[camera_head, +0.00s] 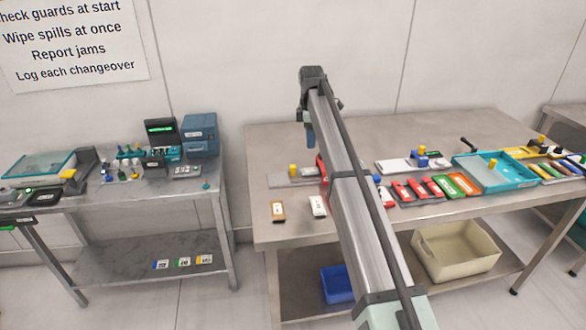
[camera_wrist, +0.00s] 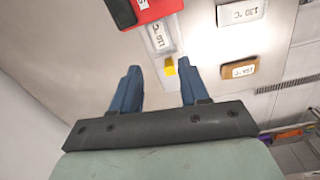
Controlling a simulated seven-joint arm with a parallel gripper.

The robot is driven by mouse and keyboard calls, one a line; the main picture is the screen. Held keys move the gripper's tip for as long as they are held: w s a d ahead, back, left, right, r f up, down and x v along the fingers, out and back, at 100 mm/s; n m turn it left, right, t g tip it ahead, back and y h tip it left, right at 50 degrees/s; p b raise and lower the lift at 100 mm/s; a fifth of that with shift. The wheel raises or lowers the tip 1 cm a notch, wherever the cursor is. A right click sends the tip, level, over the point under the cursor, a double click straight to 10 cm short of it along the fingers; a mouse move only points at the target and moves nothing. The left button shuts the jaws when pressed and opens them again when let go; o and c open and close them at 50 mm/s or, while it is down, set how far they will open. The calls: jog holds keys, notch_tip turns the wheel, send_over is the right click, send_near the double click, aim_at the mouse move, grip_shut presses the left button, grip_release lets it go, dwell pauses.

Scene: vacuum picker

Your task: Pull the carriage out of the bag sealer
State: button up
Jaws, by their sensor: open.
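A red-bodied device that appears to be the bag sealer (camera_wrist: 142,10) is on the bench, partly cut off in the wrist view. In the head view its red part (camera_head: 322,168) is mostly hidden behind my arm. A grey carriage (camera_wrist: 161,38) with a 150 °C label extends from the red body. It has a yellow knob (camera_wrist: 170,67) at its outer end, which also shows in the head view (camera_head: 293,169). My gripper (camera_wrist: 160,65) is open and empty above the bench. The knob appears between its fingertips in the wrist view, but I cannot tell the height gap.
A brown 180 °C block (camera_head: 278,211) and a white 120 °C block (camera_head: 318,206) lie near the bench front. Red, green and orange pieces and a teal tray (camera_head: 478,172) crowd the right. A blue bin (camera_head: 337,284) and beige bin (camera_head: 455,250) stand below.

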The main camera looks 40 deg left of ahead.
aim_at(293, 167)
jog(key=s+a+r+n, duration=0.1)
jog(key=s+a+n, duration=0.1)
jog(key=s+a, duration=0.25)
jog(key=shift+g, duration=0.3)
jog(key=f, duration=1.3)
jog(key=shift+w+f, duration=0.15)
jog(key=shift+w, duration=0.25)
grip_shut()
